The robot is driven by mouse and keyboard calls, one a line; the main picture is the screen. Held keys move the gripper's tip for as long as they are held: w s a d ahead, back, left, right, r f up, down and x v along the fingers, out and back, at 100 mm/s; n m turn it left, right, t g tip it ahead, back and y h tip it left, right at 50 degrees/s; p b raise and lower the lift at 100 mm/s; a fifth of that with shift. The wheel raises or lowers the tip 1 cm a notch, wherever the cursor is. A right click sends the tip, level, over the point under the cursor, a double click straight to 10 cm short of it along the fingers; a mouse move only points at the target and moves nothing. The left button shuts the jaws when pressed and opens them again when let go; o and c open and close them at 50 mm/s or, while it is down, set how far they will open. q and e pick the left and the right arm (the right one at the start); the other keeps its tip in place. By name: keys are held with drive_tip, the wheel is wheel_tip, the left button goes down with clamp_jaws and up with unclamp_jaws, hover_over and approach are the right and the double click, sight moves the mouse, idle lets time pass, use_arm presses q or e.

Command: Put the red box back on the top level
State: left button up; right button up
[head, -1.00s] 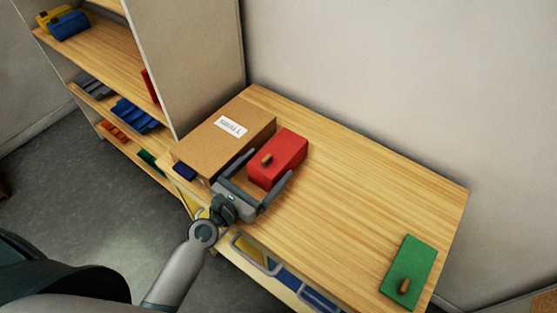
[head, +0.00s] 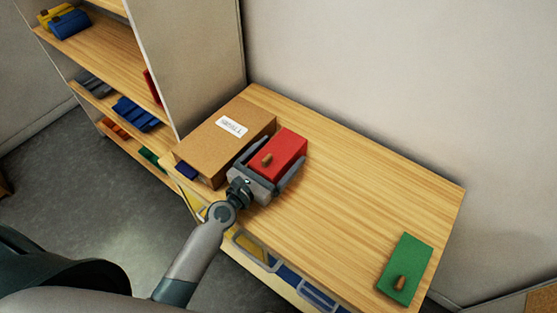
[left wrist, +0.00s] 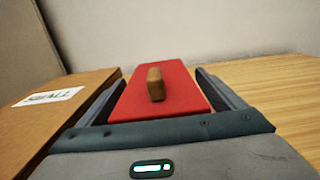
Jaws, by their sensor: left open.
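The red box (head: 283,149), with a small wooden knob on it, sits on the wooden table beside a brown cardboard box. My left gripper (head: 270,160) is open, with one finger along each side of the red box. In the left wrist view the red box (left wrist: 172,88) lies between the two fingers, and the knob faces me. A shelf unit (head: 118,48) stands at the left with several levels; its topmost part is cut off by the frame. My right gripper is not in view.
The brown cardboard box (head: 212,148) with a white label is close to the left finger. A green box (head: 408,262) with a knob lies at the table's right end. The middle of the table (head: 350,195) is clear. Yellow and blue boxes (head: 68,22) sit on an upper shelf.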

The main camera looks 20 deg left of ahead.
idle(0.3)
use_arm(q)
drive_tip(key=c, duration=1.3)
drive_tip(key=shift+r, duration=0.15)
wheel_tip(320, 180, up, 2)
drive_tip(key=p, duration=0.2)
drive_tip(key=shift+r+p, duration=0.25)
drive_tip(key=shift+p, duration=0.15)
drive_tip(key=shift+r+p, duration=0.9)
drive_tip(key=shift+p, duration=0.05)
drive_tip(key=s+d+r+p, duration=0.2)
drive_tip(key=d, duration=0.1)
drive_tip(key=s+d+r+p, duration=0.2)
drive_tip(key=s+d, duration=0.1)
drive_tip(key=s+d+r+p, duration=0.2)
drive_tip(key=shift+s+d+r, duration=0.25)
drive_tip(key=shift+s+d, duration=0.15)
